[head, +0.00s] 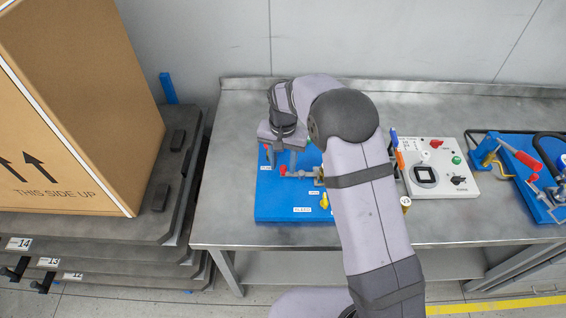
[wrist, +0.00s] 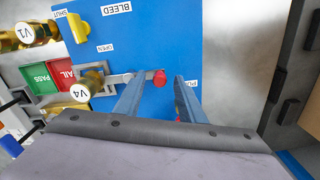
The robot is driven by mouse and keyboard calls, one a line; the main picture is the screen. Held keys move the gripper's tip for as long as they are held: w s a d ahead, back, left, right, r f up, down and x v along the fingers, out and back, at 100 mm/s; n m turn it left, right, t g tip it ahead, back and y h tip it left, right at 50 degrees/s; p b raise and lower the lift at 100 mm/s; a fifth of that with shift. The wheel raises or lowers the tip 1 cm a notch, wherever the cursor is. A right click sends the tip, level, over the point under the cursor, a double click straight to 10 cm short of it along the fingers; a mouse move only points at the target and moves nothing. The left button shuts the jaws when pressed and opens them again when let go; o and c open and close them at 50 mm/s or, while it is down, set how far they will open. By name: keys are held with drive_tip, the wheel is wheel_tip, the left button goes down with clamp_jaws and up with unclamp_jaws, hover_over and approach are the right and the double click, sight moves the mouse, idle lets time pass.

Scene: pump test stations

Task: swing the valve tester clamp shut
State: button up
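The blue test board (head: 280,205) lies on the bench under my arm. On it is a metal lever (head: 300,173) with a red knob (head: 283,170). In the wrist view, the lever (wrist: 122,78) runs from beside the brass V4 fitting (wrist: 88,88) to the red knob (wrist: 160,78). My gripper (wrist: 160,77) is open, its fingers on either side of the knob with gaps; I cannot tell its height over the knob. Another red part (wrist: 178,100) is mostly hidden behind the right finger. My arm hides the board's right part in the head view. I cannot tell which part is the clamp.
A yellow handle (head: 324,201) stands near the board's front; brass V1 (wrist: 30,36) and PASS/FAIL blocks (wrist: 50,76) are left in the wrist view. A white control panel (head: 440,180) and another blue station (head: 535,180) are right. A carton (head: 75,110) stands left of the bench.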

drive_tip(key=shift+r+b, duration=1.15)
drive_tip(key=shift+r, duration=2.5)
